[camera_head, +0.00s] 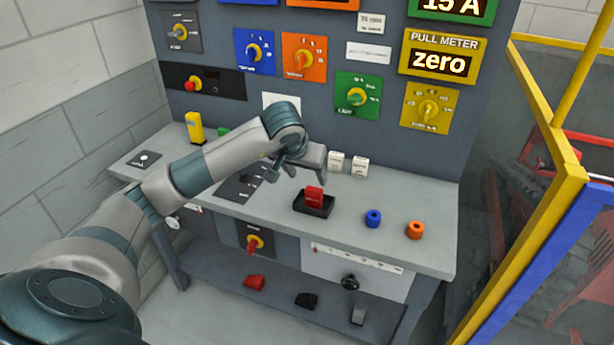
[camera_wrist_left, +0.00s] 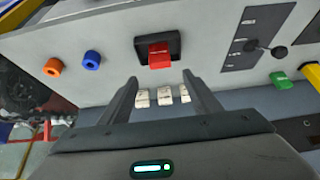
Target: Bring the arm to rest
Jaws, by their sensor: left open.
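My left arm reaches in from the left in the head view, over the grey bench (camera_head: 430,236). My left gripper (camera_head: 297,178) is above the bench, a little behind and left of a red block (camera_head: 315,194) that sits in a black tray (camera_head: 327,209). In the left wrist view the left gripper (camera_wrist_left: 163,88) is open, with nothing between its fingers. The red block (camera_wrist_left: 159,55) and tray (camera_wrist_left: 175,38) lie beyond the fingertips, apart from them. My right gripper is in neither view.
Blue (camera_head: 373,218) and orange (camera_head: 415,230) rings stand on the bench at right, and white blocks (camera_head: 359,167) behind. A yellow block (camera_head: 195,128) stands at left. A panel with knobs (camera_head: 357,97) rises behind. A yellow-framed fence (camera_head: 556,150) is at right.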

